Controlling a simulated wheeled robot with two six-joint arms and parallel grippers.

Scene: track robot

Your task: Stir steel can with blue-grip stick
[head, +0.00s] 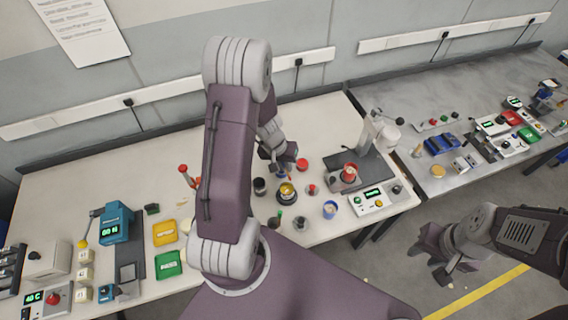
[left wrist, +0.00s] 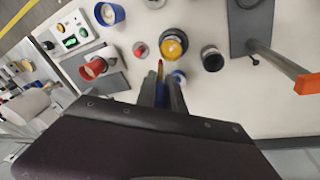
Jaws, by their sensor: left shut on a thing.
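A round can with yellow contents (head: 287,190), which looks like the steel can, stands on a dark round base on the long bench. It also shows in the left wrist view (left wrist: 173,46). My left gripper (head: 281,168) is shut on the stick, just above and behind this can. In the left wrist view the stick (left wrist: 160,68) shows a brown-orange tip and some blue between the fingers. The tip points toward the can; I cannot tell whether it is inside. My right gripper (head: 440,268) hangs empty over the floor at the right; its jaw gap is unclear.
A dark can (head: 260,187) stands close to the left of the yellow-filled can. A blue cup (head: 329,209), a red cup (head: 349,173) and small red items stand to the right. A stand with a grey base (head: 375,168) is beyond.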

